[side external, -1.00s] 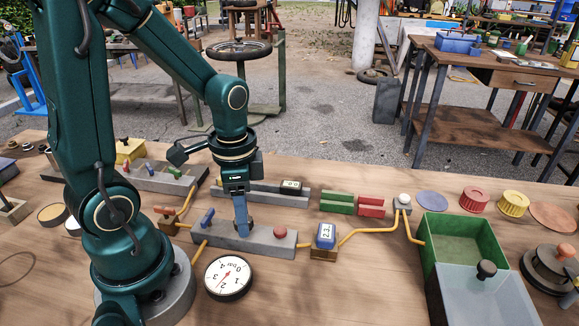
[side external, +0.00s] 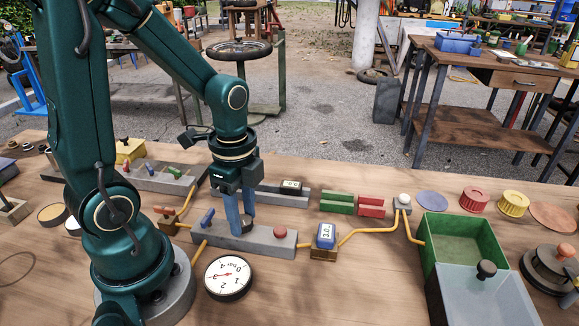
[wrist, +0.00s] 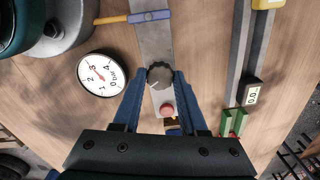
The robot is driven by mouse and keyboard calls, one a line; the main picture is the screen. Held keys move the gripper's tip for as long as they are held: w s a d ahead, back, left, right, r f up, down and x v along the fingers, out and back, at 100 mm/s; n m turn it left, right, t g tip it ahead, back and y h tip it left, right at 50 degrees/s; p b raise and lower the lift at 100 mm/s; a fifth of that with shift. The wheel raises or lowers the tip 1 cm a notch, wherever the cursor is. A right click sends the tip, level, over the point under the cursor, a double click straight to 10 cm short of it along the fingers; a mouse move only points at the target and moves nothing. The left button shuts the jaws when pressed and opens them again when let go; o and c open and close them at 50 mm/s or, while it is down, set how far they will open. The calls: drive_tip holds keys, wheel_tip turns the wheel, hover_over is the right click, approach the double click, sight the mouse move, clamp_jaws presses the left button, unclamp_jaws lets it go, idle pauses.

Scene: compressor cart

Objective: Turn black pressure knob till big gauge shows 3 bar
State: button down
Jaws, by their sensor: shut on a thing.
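The dark pressure knob (wrist: 159,76) stands on the grey control bar (side external: 265,237). My gripper (side external: 242,225) reaches down onto it, with blue fingers on either side of the knob. In the wrist view my gripper (wrist: 160,78) is shut on the knob. The big white round gauge (side external: 229,278) lies on the table in front of the bar; it also shows in the wrist view (wrist: 101,78). Its red needle points at about 3. The blue digital display (side external: 326,235) reads 3.0. In the side view the fingers mostly hide the knob.
A red button (side external: 280,232) and a blue lever (side external: 207,217) sit on the same bar, on either side of my gripper. Behind it is another grey bar with a small display (side external: 291,186). A green bin (side external: 462,224) stands to the right. Yellow hoses (side external: 375,231) cross the table.

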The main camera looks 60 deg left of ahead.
sight(244, 219)
idle(0.4)
drive_tip(key=shift+c, duration=2.2)
unclamp_jaws()
drive_tip(key=shift+r, duration=2.6)
drive_tip(key=shift+d, duration=0.1)
